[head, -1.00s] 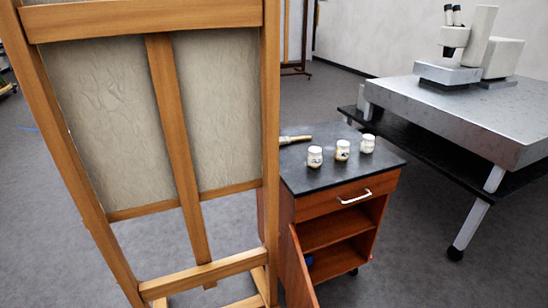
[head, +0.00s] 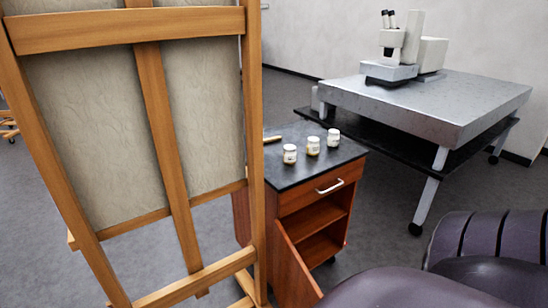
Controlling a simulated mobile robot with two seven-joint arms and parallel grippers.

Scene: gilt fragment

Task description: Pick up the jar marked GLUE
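Several small details are too fine to read, but three white-lidded jars stand upright in a row on the black top of a small wooden cabinet (head: 310,170). They are the left jar (head: 290,154), the middle jar (head: 313,146) and the right jar (head: 333,138). Their labels are too small to read, so I cannot tell which is marked GLUE. Neither of my grippers is in view.
A wooden easel (head: 254,150) with a canvas stands at the left, close to the cabinet. The cabinet door (head: 296,270) hangs open. A metal table (head: 430,100) with a microscope (head: 400,50) stands behind right. A dark padded chair (head: 490,245) fills the lower right. A brush handle (head: 272,139) lies behind the jars.

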